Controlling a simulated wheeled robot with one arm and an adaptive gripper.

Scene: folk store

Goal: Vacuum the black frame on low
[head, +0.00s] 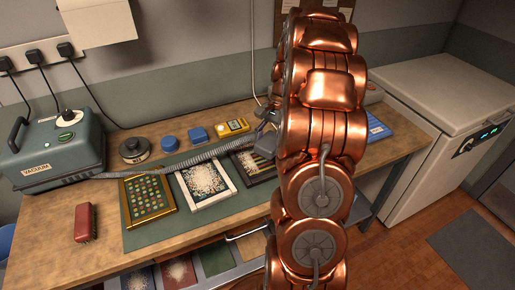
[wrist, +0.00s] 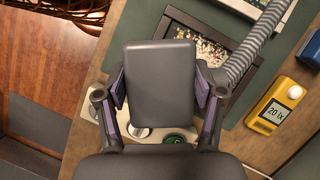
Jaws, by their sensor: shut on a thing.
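The grey-green vacuum (head: 50,152) stands at the bench's left end, with a dial (head: 70,116) and a green button (head: 65,137) on top; I cannot read the dial setting. Its ribbed hose (head: 190,157) runs right across the bench to a dark grey nozzle (head: 265,146). My gripper (wrist: 160,88) is shut on the block-shaped nozzle, which fills the middle of the wrist view. The black frame (head: 262,180) lies on the green mat, partly hidden by my arm. In the wrist view the black frame (wrist: 183,17) holds pale and coloured bits, beyond the nozzle.
A white frame (head: 232,186) with white bits and a gold frame (head: 129,217) with coloured dots lie left of the black frame. A yellow meter (head: 232,127), blue pieces (head: 169,144) and a round dark tin (head: 134,151) stand behind. A red object (head: 85,222) lies front left.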

